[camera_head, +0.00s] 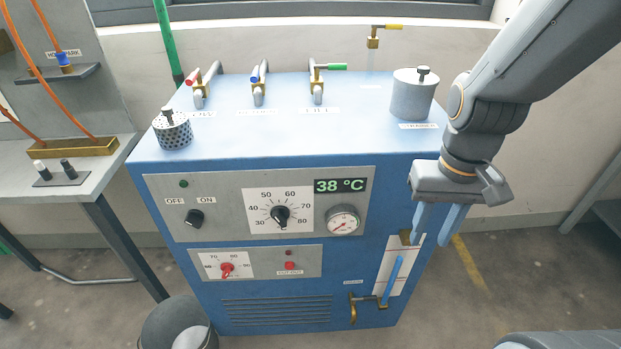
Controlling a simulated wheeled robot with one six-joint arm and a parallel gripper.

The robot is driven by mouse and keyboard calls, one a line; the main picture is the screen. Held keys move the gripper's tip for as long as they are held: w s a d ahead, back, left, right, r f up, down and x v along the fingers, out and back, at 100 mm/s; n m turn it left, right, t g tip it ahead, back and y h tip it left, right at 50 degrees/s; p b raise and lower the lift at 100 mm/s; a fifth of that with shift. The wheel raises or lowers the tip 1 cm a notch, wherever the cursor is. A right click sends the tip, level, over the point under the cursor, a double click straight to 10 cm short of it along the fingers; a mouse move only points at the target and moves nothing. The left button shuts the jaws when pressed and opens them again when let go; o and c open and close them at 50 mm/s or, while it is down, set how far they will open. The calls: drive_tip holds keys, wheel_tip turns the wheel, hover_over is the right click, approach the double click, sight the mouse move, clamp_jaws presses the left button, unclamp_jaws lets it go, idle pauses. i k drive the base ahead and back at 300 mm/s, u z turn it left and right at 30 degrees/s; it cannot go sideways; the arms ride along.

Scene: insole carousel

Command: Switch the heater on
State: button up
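The heater is a blue cabinet (170,265) with a grey control panel on its front. A black switch knob (194,218) sits at the panel's left, below the labels OFF and ON; which label it points to is too small to tell. A small dark green lamp (184,184) is above it and looks unlit. A black temperature dial (280,215) and a display (340,185) reading 38 °C are further right. My gripper (430,243) is open and empty, with its blue fingers pointing down near the cabinet's front right, well right of the switch knob.
A red knob (227,269) and red cut-out button (290,266) sit below. Several taps and a grey canister (412,95) stand on top. A bucket (178,325) and a side table (75,178) are left.

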sight(195, 219)
drive_tip(key=u, duration=0.35)
drive_tip(key=k, duration=0.9)
drive_tip(key=u, duration=0.1)
drive_tip(key=i, duration=0.45)
drive_tip(key=z, duration=0.05)
